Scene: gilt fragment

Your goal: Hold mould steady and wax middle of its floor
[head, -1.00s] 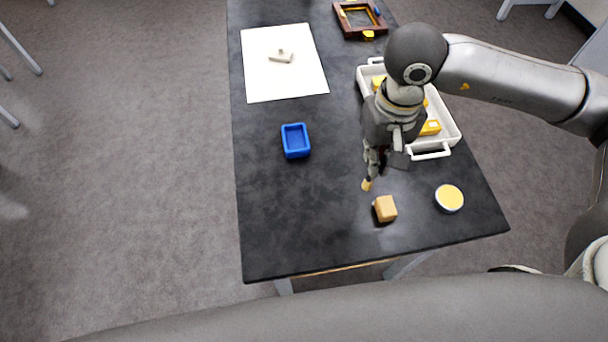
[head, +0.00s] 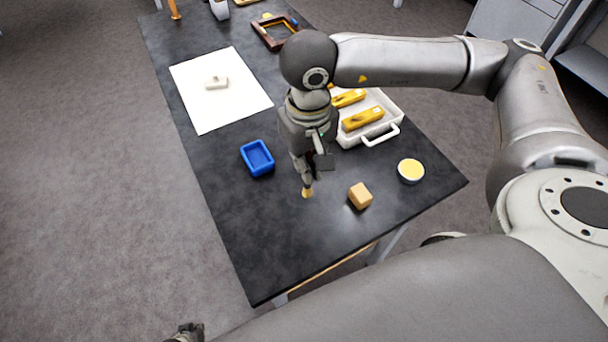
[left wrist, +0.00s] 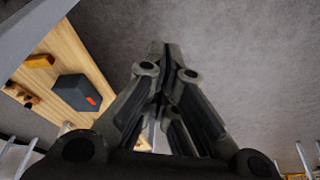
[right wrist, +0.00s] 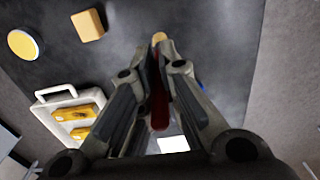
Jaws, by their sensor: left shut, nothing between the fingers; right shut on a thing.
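The blue mould (head: 257,172), a small open box, stands on the dark table, left of my right gripper (head: 304,170). Nothing touches it. My right gripper is shut on a brush with a pale yellow tip (head: 307,193). The tip points down, apart from the mould. In the right wrist view a dark red handle (right wrist: 160,112) lies between the fingers of my right gripper (right wrist: 160,50). My left gripper (head: 187,329) shows at the bottom edge of the head view, away from the table. It is shut and empty in the left wrist view (left wrist: 165,48).
A round dish of yellow wax (head: 411,171) and a tan block (head: 360,196) stand to the right. Behind are a white tray (head: 381,140) with yellow tools, a white sheet (head: 240,110) with a pale piece (head: 216,83), and a brown frame (head: 272,42). The near left table is clear.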

